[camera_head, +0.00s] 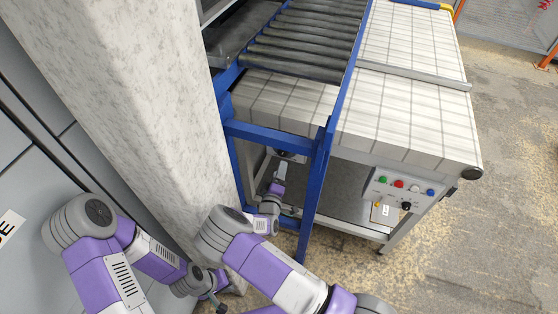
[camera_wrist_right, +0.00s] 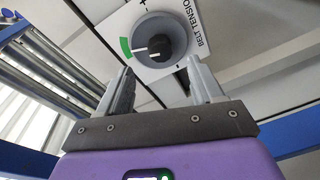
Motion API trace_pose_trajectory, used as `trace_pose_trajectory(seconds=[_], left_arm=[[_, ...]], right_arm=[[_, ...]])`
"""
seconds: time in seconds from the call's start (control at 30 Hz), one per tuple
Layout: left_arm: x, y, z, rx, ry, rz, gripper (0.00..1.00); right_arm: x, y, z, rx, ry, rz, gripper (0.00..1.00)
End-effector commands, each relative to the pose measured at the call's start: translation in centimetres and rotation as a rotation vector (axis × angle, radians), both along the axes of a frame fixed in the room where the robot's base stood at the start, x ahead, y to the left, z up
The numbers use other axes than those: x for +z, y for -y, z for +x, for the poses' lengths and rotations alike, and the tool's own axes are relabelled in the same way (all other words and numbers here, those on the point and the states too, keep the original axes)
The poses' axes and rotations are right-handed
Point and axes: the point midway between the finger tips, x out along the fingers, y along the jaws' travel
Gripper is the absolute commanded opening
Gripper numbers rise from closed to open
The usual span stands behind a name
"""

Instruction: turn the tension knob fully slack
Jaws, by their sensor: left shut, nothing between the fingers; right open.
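The tension knob (camera_wrist_right: 157,46) is a round grey dial with a black centre and a white pointer line. The line points left toward a green arc on a white plate marked BELT TENSION (camera_wrist_right: 198,22), with plus and minus signs. My right gripper (camera_wrist_right: 160,78) is open, its fingers below and either side of the knob in the wrist view, apparently not touching it. In the head view, my right gripper (camera_head: 281,168) reaches under the conveyor, and the knob is hard to make out there. My left gripper (camera_head: 221,304) is shut and empty, low beside the pillar.
A blue frame post (camera_head: 318,190) stands close to the right of my right arm. A pale pillar (camera_head: 150,110) stands to the left. The roller conveyor (camera_head: 305,45) and belt (camera_head: 400,115) lie above. A button panel (camera_head: 402,192) is at the right; open floor lies beyond.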

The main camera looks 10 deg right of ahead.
Motion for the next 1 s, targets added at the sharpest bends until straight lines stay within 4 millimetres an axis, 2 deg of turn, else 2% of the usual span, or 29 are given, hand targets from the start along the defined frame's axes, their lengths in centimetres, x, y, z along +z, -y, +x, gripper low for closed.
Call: trace_pose_trajectory(seconds=[0.17,0.6,0.73,1.0], left_arm=[[-0.5,0.0,0.0,0.0,0.0,0.0,0.0],[-2.4,0.0,0.0,0.0,0.0,0.0,0.0],[-2.6,0.0,0.0,0.0,0.0,0.0,0.0],[-2.5,0.0,0.0,0.0,0.0,0.0,0.0]], right_arm=[[0.0,-0.2,0.8,0.027,0.055,0.03,0.66],[0.0,2.4,6.4,0.026,0.055,0.031,0.66],[0.1,2.7,7.0,0.026,0.054,0.03,0.66],[0.1,2.7,7.1,0.025,0.053,0.029,0.65]])
